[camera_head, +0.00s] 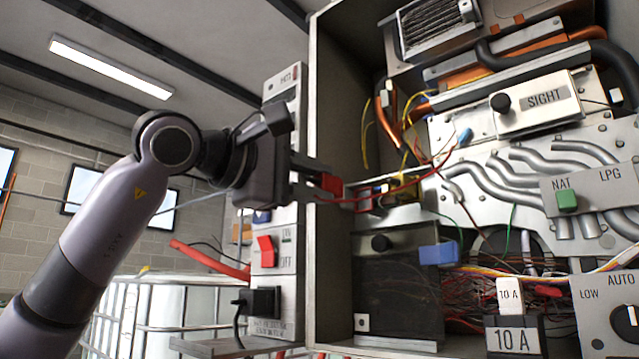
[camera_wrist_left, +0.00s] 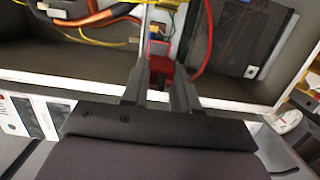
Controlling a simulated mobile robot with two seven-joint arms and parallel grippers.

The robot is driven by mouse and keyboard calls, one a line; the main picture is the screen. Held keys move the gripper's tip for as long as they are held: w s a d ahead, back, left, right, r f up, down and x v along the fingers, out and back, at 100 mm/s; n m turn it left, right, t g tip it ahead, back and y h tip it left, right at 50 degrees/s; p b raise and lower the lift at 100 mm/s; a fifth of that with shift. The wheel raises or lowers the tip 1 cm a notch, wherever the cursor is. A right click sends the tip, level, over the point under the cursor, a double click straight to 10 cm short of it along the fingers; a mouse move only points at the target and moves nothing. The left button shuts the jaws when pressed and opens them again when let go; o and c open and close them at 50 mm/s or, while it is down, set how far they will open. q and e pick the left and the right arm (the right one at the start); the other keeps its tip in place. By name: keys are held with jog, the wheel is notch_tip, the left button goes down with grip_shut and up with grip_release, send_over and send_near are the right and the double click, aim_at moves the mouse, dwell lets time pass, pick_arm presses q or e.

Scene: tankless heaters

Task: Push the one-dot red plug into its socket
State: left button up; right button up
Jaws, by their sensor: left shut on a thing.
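The red plug (camera_head: 331,184) is a small block with red wires running off to the right. My left gripper (camera_head: 318,180) is shut on it at the left side of the open heater cabinet. In the left wrist view the red plug (camera_wrist_left: 160,66) sits between the fingertips (camera_wrist_left: 161,82). Its dots cannot be made out. A small block of connectors (camera_head: 385,193) is just right of the plug, and it also shows beyond the plug in the wrist view (camera_wrist_left: 158,33). Whether the plug touches a socket there cannot be told. My right gripper is not in view.
The cabinet's side wall (camera_head: 328,263) stands close by my left gripper. A dark box (camera_head: 397,290) with a knob sits below the connectors. A blue block (camera_head: 439,254) and loose wires are to the right. A switch panel (camera_head: 275,290) is left of the cabinet.

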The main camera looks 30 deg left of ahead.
aim_at(332, 188)
pick_arm(q)
jog(key=shift+a+p+x, duration=0.15)
jog(key=shift+p+x, duration=0.15)
jog(key=shift+x, duration=0.7)
jog(key=shift+a+p+x, duration=0.15)
jog(key=shift+p+x, duration=0.15)
jog(key=shift+x, duration=1.7)
jog(key=shift+a, duration=0.15)
jog(key=shift+p, duration=0.6)
jog(key=shift+w+p, duration=0.3)
jog(key=shift+w, duration=0.3)
jog(key=o, duration=1.1)
jog(key=shift+c, duration=0.2)
